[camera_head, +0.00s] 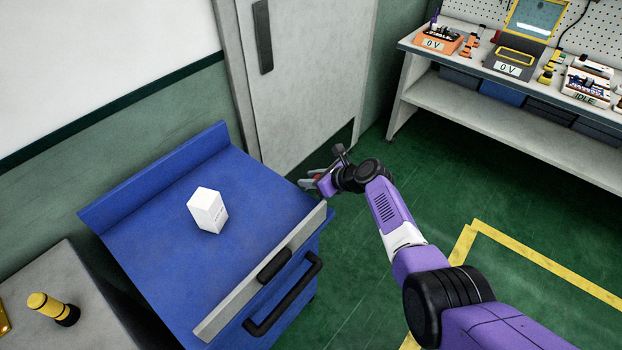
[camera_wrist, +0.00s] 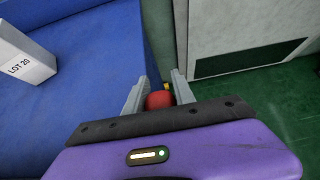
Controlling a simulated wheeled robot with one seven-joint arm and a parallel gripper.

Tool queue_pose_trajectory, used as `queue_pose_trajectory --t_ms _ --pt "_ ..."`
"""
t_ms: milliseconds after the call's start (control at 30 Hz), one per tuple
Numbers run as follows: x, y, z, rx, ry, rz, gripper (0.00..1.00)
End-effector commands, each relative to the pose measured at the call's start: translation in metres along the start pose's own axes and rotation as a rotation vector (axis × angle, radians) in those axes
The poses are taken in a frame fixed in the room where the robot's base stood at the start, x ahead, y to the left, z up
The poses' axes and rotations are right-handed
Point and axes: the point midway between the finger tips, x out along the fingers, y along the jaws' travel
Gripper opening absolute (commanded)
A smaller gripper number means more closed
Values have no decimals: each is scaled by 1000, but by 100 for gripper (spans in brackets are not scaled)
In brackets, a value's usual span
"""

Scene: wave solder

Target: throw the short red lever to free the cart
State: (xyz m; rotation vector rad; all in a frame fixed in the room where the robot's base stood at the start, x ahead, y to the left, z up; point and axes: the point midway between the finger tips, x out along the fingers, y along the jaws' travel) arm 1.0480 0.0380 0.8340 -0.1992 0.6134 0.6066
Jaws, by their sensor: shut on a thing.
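The blue cart (camera_head: 150,240) stands at the left in the head view, with a grey front rail and a black handle. The red lever (camera_wrist: 159,99) shows as a rounded red knob between my fingers in the wrist view, beside the cart's blue edge. My gripper (camera_wrist: 158,92) is shut on this red knob. The lever's shaft and mount are hidden.
A white box (camera_head: 208,210) marked LOT 20 stands on the cart top. A grey door (camera_head: 300,80) is behind the cart. A workbench (camera_head: 500,125) with devices stands at the back right. A yellow flashlight (camera_head: 52,308) is at lower left. Green floor is clear at right.

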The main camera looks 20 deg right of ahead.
Motion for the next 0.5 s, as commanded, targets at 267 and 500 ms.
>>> queue_pose_trajectory --t_ms 267,500 --pt "1 2 0 -1 -1 2 41" --pt "0 1 0 0 -1 1 53"
